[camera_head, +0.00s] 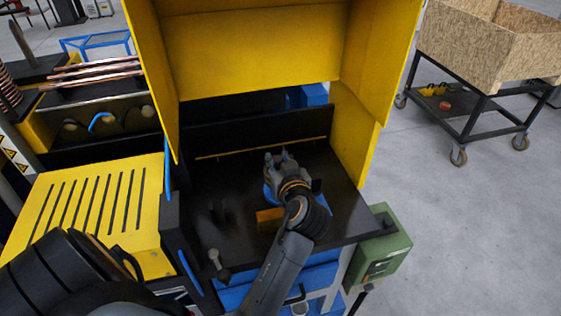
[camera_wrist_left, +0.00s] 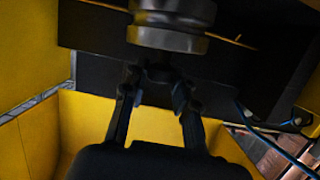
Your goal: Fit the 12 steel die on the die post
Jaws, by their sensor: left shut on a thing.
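My left gripper (camera_head: 277,156) is over the black worktop inside the yellow guard, pointing toward the back. My right gripper is not in view.
Yellow guard panels (camera_head: 258,55) enclose the back and sides of the black worktop (camera_head: 230,165). A green box (camera_head: 382,245) hangs front right.

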